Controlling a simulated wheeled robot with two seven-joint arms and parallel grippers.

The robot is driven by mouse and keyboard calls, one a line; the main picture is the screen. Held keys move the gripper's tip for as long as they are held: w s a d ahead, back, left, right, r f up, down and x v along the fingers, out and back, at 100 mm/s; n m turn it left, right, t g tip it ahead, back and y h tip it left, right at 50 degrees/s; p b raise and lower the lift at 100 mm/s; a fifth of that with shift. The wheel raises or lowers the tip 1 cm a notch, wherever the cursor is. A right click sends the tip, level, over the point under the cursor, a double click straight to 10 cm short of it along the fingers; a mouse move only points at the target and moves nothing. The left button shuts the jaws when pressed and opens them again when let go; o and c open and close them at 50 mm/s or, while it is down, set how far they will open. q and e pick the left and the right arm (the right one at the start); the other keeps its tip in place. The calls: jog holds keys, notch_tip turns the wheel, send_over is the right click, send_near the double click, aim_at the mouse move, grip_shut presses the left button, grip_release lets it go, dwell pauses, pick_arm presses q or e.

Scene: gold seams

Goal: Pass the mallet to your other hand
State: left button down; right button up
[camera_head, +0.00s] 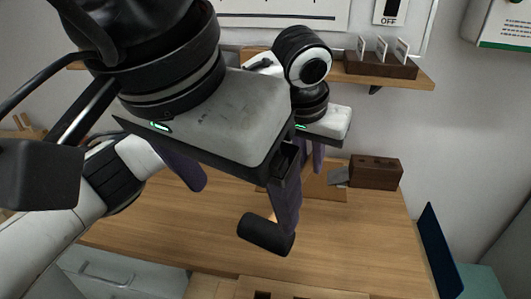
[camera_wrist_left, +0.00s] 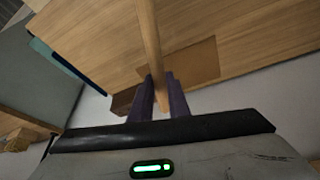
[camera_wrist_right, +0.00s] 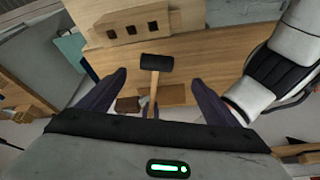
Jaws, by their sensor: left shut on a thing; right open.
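The mallet has a black head (camera_head: 262,233) and a light wooden handle, mostly hidden behind my right gripper's finger in the head view. My left gripper (camera_head: 312,160), the farther one, is shut on the handle; the left wrist view shows the handle (camera_wrist_left: 150,40) running up from between its fingers (camera_wrist_left: 162,82). My right gripper (camera_head: 235,185) is open and empty in the foreground. In the right wrist view, the mallet head (camera_wrist_right: 157,62) and handle appear between its widely spread fingers (camera_wrist_right: 158,88), touching neither finger in the picture.
The wooden table (camera_head: 350,235) is mostly clear below the grippers. A dark brown slotted block (camera_head: 376,172) stands at its back right, beside a brown flat patch (camera_wrist_left: 195,62). A pale wooden block with holes (camera_wrist_right: 130,24) is at the front edge. A wall shelf (camera_head: 425,77) holds cards.

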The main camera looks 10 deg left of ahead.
aim_at(261, 229)
jog(key=x, duration=1.2)
jog(key=shift+w+d, duration=0.15)
jog(key=shift+d, duration=0.15)
jog(key=shift+r, duration=0.1)
jog(key=c, duration=1)
pick_arm(q)
jog(key=c, duration=2.1)
grip_release()
pick_arm(e)
jog(key=shift+c, duration=1.4)
pick_arm(q)
jog(key=o, duration=0.5)
